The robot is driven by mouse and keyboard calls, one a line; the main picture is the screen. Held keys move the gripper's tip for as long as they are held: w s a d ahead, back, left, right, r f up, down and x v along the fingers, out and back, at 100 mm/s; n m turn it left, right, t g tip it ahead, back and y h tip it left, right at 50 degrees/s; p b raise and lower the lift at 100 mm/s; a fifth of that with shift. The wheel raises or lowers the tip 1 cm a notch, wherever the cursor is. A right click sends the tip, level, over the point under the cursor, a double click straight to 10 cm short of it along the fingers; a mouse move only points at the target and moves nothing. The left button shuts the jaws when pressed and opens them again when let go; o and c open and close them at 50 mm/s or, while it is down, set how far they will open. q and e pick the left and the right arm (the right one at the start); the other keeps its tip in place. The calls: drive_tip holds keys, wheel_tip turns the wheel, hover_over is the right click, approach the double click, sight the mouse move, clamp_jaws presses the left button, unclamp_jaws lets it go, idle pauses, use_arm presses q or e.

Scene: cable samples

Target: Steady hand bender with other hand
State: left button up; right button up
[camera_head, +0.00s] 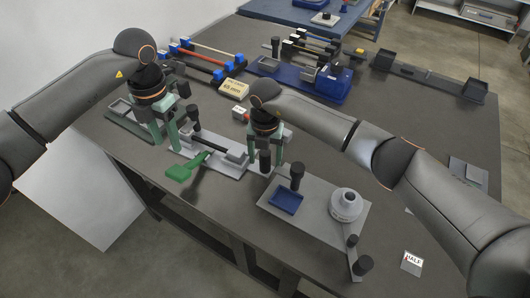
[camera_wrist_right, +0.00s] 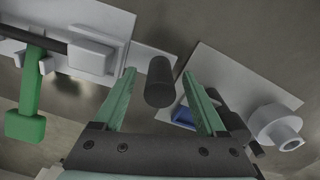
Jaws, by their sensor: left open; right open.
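A device that appears to be the hand bender is a pale grey plate (camera_head: 181,158) with a black bar across it, grey blocks and a green lever (camera_head: 187,167) sticking out at the front. The lever also shows in the right wrist view (camera_wrist_right: 30,95). My left gripper (camera_head: 166,143) is open at the left end of the plate, close to it; contact is unclear. My right gripper (camera_head: 265,158) is open at the right end. A black upright knob (camera_wrist_right: 160,84) stands between its fingers in the wrist view, with gaps on both sides.
Right of the bender, a grey plate (camera_head: 318,211) carries a blue tray (camera_head: 286,203), a black post and a pale round fitting (camera_head: 346,204). A card (camera_head: 412,261) lies at the front right. Racks with coloured rods (camera_head: 205,55) and a blue machine (camera_head: 325,88) stand behind.

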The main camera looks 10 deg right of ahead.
drive_tip(key=shift+c, duration=0.2)
clamp_jaws()
idle(0.4)
idle(1.2)
idle(0.5)
idle(0.6)
